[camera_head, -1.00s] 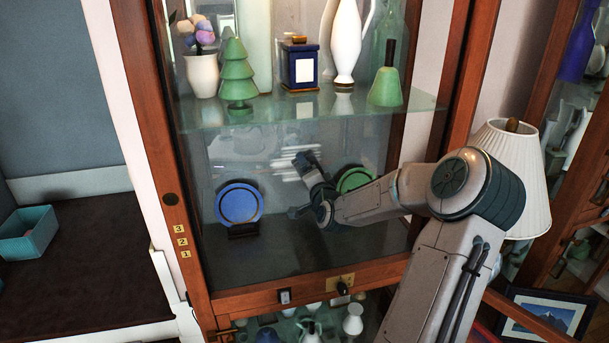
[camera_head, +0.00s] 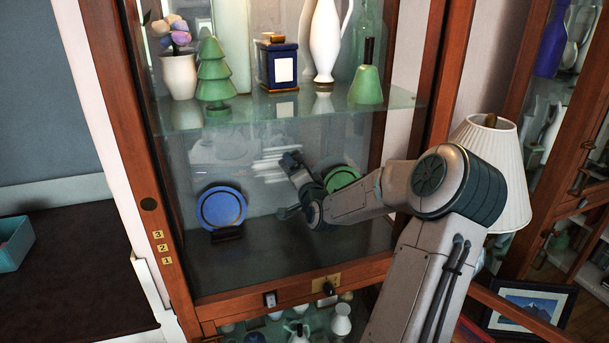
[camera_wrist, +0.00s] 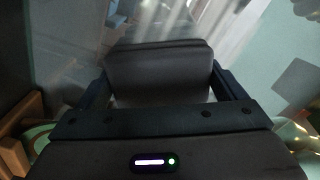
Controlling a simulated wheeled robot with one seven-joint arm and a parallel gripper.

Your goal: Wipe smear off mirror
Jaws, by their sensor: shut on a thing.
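The mirror (camera_head: 225,150) is the back panel of the cabinet's lower shelf bay. White streaks of smear (camera_head: 268,165) show on it, left of and partly behind my gripper (camera_head: 293,163). My gripper is inside the bay, close to the mirror. In the wrist view it is shut on a dark grey block-like pad (camera_wrist: 160,70), held between its two fingers. Pale streaks (camera_wrist: 235,25) show just beyond the pad there. I cannot tell whether the pad touches the mirror.
A blue plate (camera_head: 221,207) on a stand is left of my gripper; a green plate (camera_head: 343,178) is close behind my arm. A glass shelf (camera_head: 310,104) above holds a green tree (camera_head: 215,75), a blue box (camera_head: 277,65) and a green bell (camera_head: 367,85). A lamp (camera_head: 490,170) stands right.

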